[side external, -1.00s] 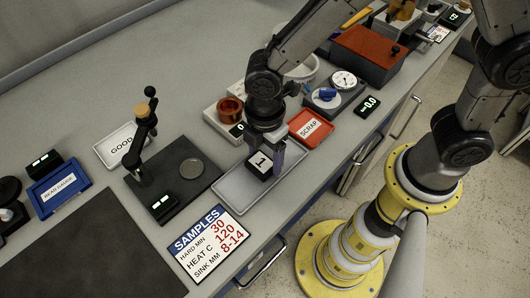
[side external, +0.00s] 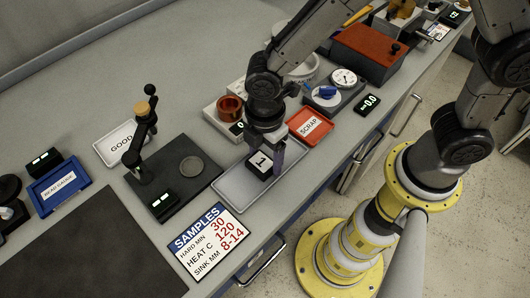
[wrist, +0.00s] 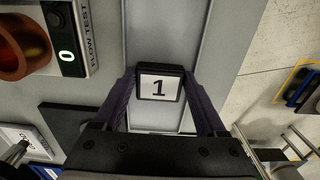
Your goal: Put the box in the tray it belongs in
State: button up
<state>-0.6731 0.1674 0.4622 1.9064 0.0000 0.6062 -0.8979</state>
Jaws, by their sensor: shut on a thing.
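The box (side external: 261,162) is small and black with a white top marked "1". My gripper (wrist: 159,92) is shut on it, one finger on each side, in the wrist view. In the side view my gripper (side external: 264,155) points down with the box over the plain grey tray (side external: 233,189); I cannot tell whether the box touches the tray floor. A red tray marked SCRAP (side external: 310,127) is just behind and right of the grey tray. A white tray marked GOOD (side external: 117,143) is at the left. A blue tray marked REAN GAUGE (side external: 59,190) is farther left.
A dark plate with a post and a disc (side external: 191,167) stands left of the grey tray. A SAMPLES sign (side external: 208,242) lies in front, reading hard min 30, heat C 120, sink mm 8-14. A copper cup (side external: 230,108) stands behind. A dark mat (side external: 85,250) is clear at front left.

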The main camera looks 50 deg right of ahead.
aim_at(265, 159)
dwell(0.4)
jog(key=o, duration=1.3)
jog(key=shift+r, duration=0.1)
jog(key=shift+r, duration=3.9)
